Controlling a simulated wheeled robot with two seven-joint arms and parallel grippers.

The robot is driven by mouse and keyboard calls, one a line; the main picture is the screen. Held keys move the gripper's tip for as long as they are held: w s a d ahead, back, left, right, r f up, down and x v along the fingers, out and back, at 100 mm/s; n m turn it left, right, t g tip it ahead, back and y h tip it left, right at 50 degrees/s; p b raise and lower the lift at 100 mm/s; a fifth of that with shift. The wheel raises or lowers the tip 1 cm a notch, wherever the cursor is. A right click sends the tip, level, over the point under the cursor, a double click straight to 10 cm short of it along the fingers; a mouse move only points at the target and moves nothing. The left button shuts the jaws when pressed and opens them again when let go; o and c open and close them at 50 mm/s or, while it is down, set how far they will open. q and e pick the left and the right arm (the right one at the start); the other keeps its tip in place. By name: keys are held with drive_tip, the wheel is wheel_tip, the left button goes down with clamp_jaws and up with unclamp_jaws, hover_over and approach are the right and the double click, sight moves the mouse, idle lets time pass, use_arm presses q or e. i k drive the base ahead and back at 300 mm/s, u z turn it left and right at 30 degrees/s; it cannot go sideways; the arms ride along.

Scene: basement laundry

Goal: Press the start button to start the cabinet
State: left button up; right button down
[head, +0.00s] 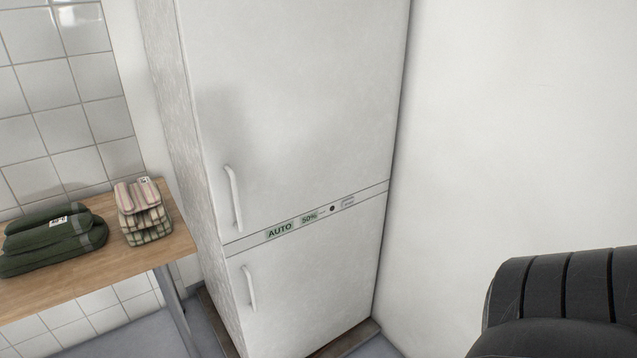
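A tall white cabinet (300,110) with two doors stands in the corner by the right wall. Both doors are closed, each with a white vertical handle on its left side. Between the doors runs a narrow control strip (262,236). It carries a display reading AUTO (280,230), a smaller display reading 50% (309,217), a small dark round button (332,208) and a small label (348,203) to its right, too small to read. I cannot tell from lettering whether the round button is the start button. Neither of my grippers is in view.
A wooden table (130,262) stands left of the cabinet, with folded green towels (50,240) and folded checked cloths (143,212) on it. A black ribbed object (560,300) fills the lower right corner. The cabinet front is unobstructed.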

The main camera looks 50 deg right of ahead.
sight(349, 202)
drive_tip(key=z, duration=1.5)
